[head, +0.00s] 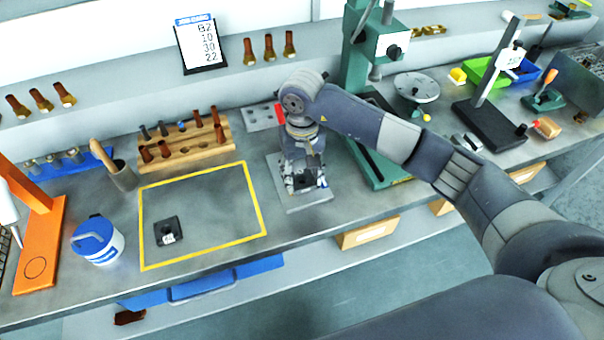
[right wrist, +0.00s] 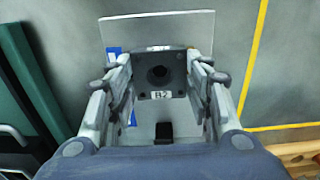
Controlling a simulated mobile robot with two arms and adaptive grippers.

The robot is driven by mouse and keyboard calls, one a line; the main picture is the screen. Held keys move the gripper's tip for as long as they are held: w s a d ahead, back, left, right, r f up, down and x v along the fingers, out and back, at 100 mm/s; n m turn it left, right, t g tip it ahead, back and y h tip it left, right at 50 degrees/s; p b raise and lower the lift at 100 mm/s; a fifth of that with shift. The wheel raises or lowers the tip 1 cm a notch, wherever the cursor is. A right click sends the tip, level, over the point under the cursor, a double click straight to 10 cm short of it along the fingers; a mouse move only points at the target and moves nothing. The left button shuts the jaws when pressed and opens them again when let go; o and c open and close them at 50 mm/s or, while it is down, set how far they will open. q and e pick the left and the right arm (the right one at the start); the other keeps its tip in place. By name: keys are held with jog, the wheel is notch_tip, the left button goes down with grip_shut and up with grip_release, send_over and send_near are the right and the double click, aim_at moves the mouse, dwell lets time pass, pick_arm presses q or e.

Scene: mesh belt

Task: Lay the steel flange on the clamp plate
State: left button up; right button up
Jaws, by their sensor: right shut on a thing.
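My right gripper (head: 304,184) is shut on a dark square steel flange with a round hole. In the right wrist view the flange (right wrist: 178,72) sits between the two fingers and bears a B2 label. The light grey clamp plate (head: 311,201) lies on the bench directly below; it also shows behind the flange in the right wrist view (right wrist: 180,29). The fingers and wrist partly hide flange and plate in the head view. I cannot tell whether the flange touches the plate. My left gripper is out of view.
A yellow-outlined area (head: 215,215) at left holds another small dark square part (head: 167,232) with a label. A wooden rack (head: 184,146) stands behind it, a blue-lidded tub (head: 97,240) to its left. A green press (head: 362,75) stands close right of the plate.

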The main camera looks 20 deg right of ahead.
aim_at(302, 182)
jog(key=shift+f, duration=0.15)
jog(key=o, duration=1.4)
jog(key=shift+r+p, duration=0.9)
jog(key=shift+p, duration=0.2)
jog(key=shift+w+r+b, duration=0.1)
jog(key=shift+r+b, duration=0.5)
jog(key=shift+b, duration=0.35)
notch_tip(302, 182, up, 10)
jog(key=b, duration=0.2)
jog(key=shift+r+b, duration=0.15)
jog(key=shift+b, duration=0.15)
